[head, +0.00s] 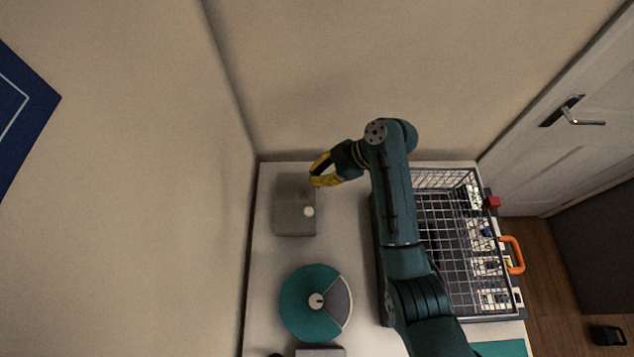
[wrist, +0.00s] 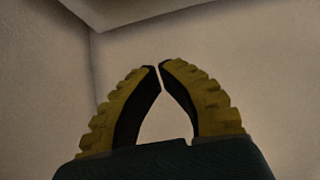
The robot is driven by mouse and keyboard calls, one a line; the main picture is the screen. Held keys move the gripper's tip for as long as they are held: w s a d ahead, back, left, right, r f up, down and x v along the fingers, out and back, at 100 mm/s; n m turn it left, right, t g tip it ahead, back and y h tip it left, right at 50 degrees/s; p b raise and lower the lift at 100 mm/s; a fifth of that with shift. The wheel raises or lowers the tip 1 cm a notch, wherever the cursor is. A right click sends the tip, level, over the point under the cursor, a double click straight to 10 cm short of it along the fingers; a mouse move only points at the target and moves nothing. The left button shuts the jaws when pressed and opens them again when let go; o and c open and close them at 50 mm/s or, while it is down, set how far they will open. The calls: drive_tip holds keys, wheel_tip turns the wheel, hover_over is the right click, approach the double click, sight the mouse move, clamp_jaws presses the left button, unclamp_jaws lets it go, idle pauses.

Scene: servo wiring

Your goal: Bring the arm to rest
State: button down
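My gripper (head: 316,177) is at the upper left of the table in the head view, with its yellow fingers pointing left near the grey box. In the wrist view my gripper (wrist: 160,66) shows both fingers curved inward, their tips nearly meeting with only a thin gap. Nothing is between the fingers, and only bare walls and ceiling show behind them. My arm is folded over the table, with its upper link running from the bottom right up to a bend near the back wall.
A grey box (head: 289,221) with a pale round knob stands below my gripper. A round teal and grey dial (head: 307,310) is nearer the front. A wire cage (head: 437,179) with an orange handle (head: 513,255) covers wired parts at right. A red block (head: 492,202) is beside it.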

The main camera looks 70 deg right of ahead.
wheel_tip(320, 180, up, 2)
drive_tip(key=shift+r, duration=0.1)
